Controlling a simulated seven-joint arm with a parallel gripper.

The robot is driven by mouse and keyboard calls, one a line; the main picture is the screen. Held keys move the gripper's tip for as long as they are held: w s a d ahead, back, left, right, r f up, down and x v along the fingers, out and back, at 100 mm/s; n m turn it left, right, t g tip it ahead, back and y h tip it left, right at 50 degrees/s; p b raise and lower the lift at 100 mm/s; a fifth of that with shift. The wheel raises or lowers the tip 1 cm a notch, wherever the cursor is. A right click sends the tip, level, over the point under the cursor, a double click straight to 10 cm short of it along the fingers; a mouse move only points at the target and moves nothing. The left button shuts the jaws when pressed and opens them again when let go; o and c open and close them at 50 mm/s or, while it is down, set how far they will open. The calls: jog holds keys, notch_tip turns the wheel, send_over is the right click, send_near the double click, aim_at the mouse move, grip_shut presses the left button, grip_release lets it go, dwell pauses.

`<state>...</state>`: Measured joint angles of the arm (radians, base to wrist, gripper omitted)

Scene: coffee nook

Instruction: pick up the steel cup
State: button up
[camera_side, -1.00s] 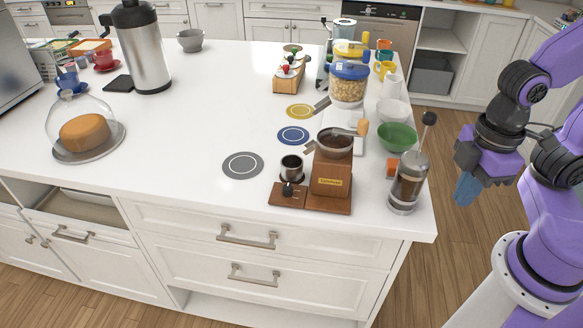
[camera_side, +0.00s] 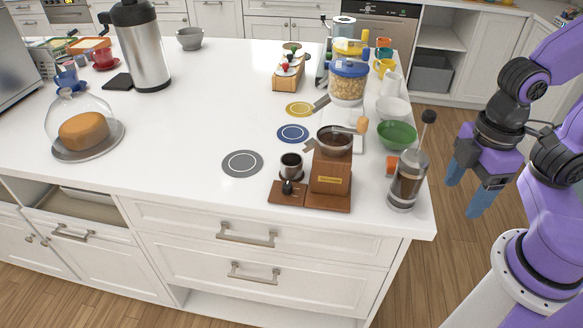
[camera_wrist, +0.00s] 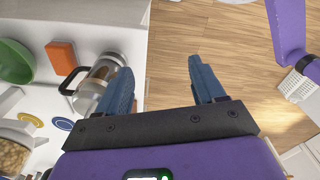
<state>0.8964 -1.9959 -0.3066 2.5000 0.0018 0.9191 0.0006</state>
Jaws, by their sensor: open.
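A small steel-coloured cup (camera_side: 291,166) with a dark inside stands on the white counter, just behind the low wooden base of the coffee grinder (camera_side: 331,178). It is the likeliest steel cup, but it is small in the side view, and I cannot make it out in the wrist view. My gripper (camera_side: 466,194) is open and empty, off the counter's right edge and over the floor, well apart from the cup. Its two blue fingers also show in the wrist view (camera_wrist: 160,73).
The French press (camera_side: 408,182) stands at the counter's front right corner, between my gripper and the grinder. An orange block (camera_wrist: 61,57) and a green bowl (camera_side: 397,135) are behind it. Grey (camera_side: 242,164), blue (camera_side: 293,134) and yellow (camera_side: 300,109) discs lie left of the grinder. The counter's middle is clear.

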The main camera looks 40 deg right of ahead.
notch_tip(320, 180, up, 5)
jog(key=w+a+n+t+h, duration=0.2)
jog(key=w+a+n+h, duration=0.25)
jog(key=w+a, duration=0.6)
jog(key=w+a+n+t+h, duration=0.35)
jog(key=w+a, duration=0.25)
jog(key=a, duration=0.3)
jog(key=w+a+n+t+h, duration=0.2)
jog(key=w+a+n+h, duration=0.3)
jog(key=a, duration=0.4)
jog(key=m+y, duration=0.1)
send_near(295, 159)
jog(key=shift+w+d+f, duration=0.25)
jog(key=shift+x, duration=2.65)
jog(key=shift+s+r, duration=0.1)
jog(key=shift+r, duration=0.05)
jog(key=c, duration=0.9)
